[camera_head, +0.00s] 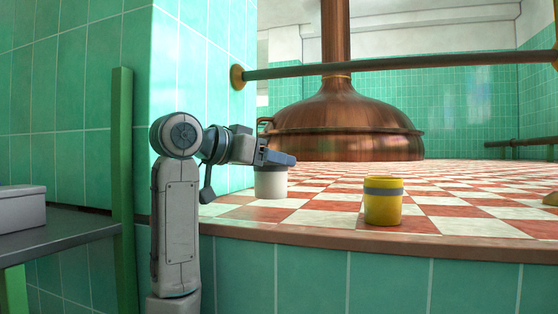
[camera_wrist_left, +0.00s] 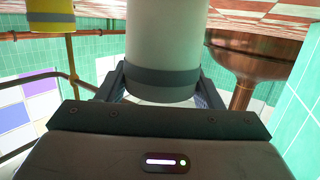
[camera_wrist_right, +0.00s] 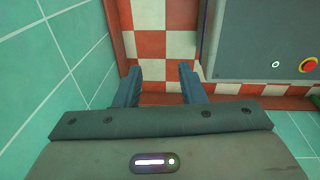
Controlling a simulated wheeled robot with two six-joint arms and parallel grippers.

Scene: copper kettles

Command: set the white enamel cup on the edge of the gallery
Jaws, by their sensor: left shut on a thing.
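The white enamel cup (camera_head: 271,184) is upright over the red-and-white tiled gallery floor, left of the yellow cup and a little in from the gallery edge (camera_head: 300,234). My left gripper (camera_head: 281,159) is shut on its upper part. In the left wrist view, the white cup (camera_wrist_left: 165,35) with its grey band fills the space between the fingers (camera_wrist_left: 165,90). I cannot tell whether its base touches the tiles. My right gripper (camera_wrist_right: 160,85) shows only in its wrist view, open and empty, above a checkered floor.
A yellow cup (camera_head: 383,211) with a grey band stands near the gallery edge. A copper kettle (camera_head: 345,125) is behind, with a pipe rail (camera_head: 440,62) across it. A green-tiled wall and green post (camera_head: 122,150) are at left. A grey cabinet (camera_wrist_right: 262,40) is near the right gripper.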

